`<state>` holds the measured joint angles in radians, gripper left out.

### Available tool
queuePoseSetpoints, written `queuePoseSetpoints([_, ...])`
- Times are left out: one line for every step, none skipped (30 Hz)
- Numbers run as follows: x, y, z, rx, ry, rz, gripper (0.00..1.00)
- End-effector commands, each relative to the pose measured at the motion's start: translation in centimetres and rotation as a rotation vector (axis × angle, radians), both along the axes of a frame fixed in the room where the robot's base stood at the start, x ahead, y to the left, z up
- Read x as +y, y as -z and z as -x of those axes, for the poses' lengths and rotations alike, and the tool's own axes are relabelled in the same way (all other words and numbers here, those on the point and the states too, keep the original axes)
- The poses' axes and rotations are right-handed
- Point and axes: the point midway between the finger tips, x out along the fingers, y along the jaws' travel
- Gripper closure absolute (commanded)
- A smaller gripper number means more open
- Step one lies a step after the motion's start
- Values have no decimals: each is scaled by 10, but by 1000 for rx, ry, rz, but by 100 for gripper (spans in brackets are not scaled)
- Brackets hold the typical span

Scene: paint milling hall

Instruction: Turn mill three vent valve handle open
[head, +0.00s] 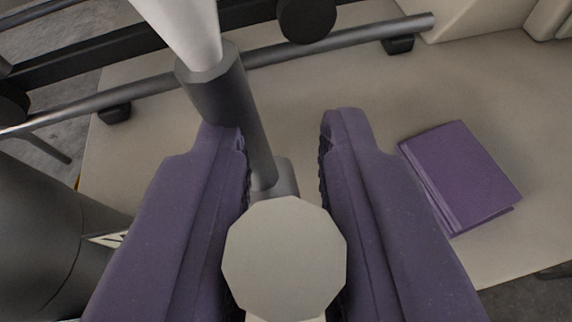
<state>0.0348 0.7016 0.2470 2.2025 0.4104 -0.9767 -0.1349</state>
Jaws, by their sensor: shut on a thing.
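My gripper (283,125) reaches forward with two purple fingers, one on each side of a pale, many-sided knob (285,258). The fingers are closed on this knob, whose flat face covers parts of both inner pads. It may be the valve handle; no label shows on it. Beyond it, a dark grey rod (235,110) slopes down to a small grey base (275,182), passing close to the left finger. A white tapered piece (185,28) joins its upper end. The knob's far side and mounting are hidden.
A purple book (462,175) lies on the beige surface (420,95) to the right. A dark cylinder (40,245) stands at lower left. A grey rail (330,47) with black feet crosses behind. The beige surface between the right finger and rail is clear.

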Motion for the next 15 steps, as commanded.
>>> queuePoseSetpoints([3, 1, 0, 1, -3, 24, 100])
queuePoseSetpoints([3, 1, 0, 1, -3, 39, 100])
queuePoseSetpoints([4, 1, 1, 2, -3, 55, 100])
queuePoseSetpoints([5, 2, 1, 3, -3, 68, 100])
queuePoseSetpoints([5, 2, 1, 3, -2, 79, 100])
queuePoseSetpoints([5, 2, 1, 4, -3, 91, 100])
queuePoseSetpoints([6, 2, 1, 4, -3, 99, 100])
queuePoseSetpoints([6, 2, 1, 5, -3, 106, 100])
queuePoseSetpoints([6, 2, 1, 5, -2, 115, 100])
queuePoseSetpoints([6, 2, 1, 5, -2, 120, 100])
queuePoseSetpoints([6, 2, 1, 6, -3, 124, 100])
queuePoseSetpoints([7, 2, 1, 6, -2, 128, 100])
queuePoseSetpoints([7, 2, 1, 7, -2, 131, 100])
queuePoseSetpoints([7, 2, 1, 7, -2, 133, 100])
queuePoseSetpoints([7, 2, 1, 6, -2, 135, 100])
